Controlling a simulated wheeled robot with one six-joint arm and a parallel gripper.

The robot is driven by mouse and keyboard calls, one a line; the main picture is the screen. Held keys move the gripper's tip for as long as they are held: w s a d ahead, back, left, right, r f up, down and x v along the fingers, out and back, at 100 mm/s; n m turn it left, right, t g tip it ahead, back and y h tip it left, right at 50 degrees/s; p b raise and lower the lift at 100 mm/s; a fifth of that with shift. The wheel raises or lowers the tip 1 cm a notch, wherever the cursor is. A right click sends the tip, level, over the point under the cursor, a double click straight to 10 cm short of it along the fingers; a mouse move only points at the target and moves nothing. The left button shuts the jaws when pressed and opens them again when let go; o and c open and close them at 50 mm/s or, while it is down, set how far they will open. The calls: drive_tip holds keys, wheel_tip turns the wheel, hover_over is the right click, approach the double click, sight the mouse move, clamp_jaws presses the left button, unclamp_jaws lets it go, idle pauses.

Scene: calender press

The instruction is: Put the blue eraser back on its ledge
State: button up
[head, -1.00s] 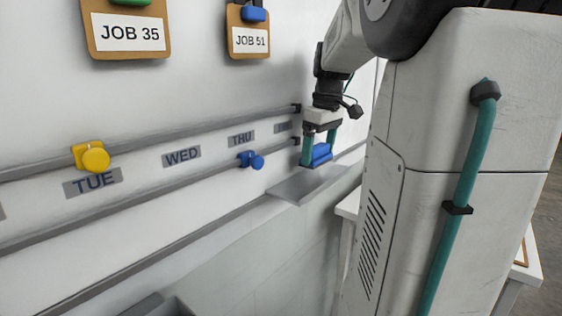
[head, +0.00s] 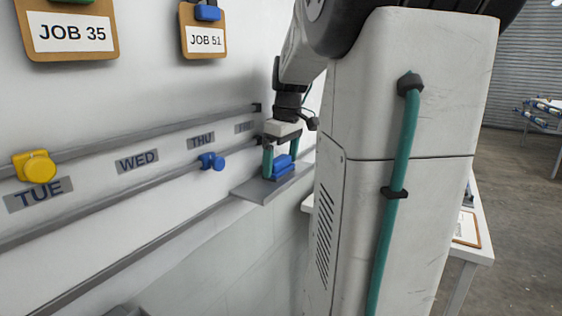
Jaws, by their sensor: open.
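The blue eraser (head: 284,167) rests on the grey ledge (head: 262,190) that sticks out from the wall board in the head view. My gripper (head: 280,164) is right at the eraser, with its teal fingers open on either side of it. The left finger stands clear to the left of the eraser. The right finger shows behind the eraser's upper right.
Clipboards marked JOB 35 (head: 69,32) and JOB 51 (head: 205,40) hang above. A white table (head: 474,246) stands at the right, partly hidden by my body.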

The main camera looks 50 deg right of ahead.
sight(286, 169)
wheel_tip(286, 169, up, 12)
drive_tip(key=s, duration=0.1)
drive_tip(key=shift+s+f, duration=0.2)
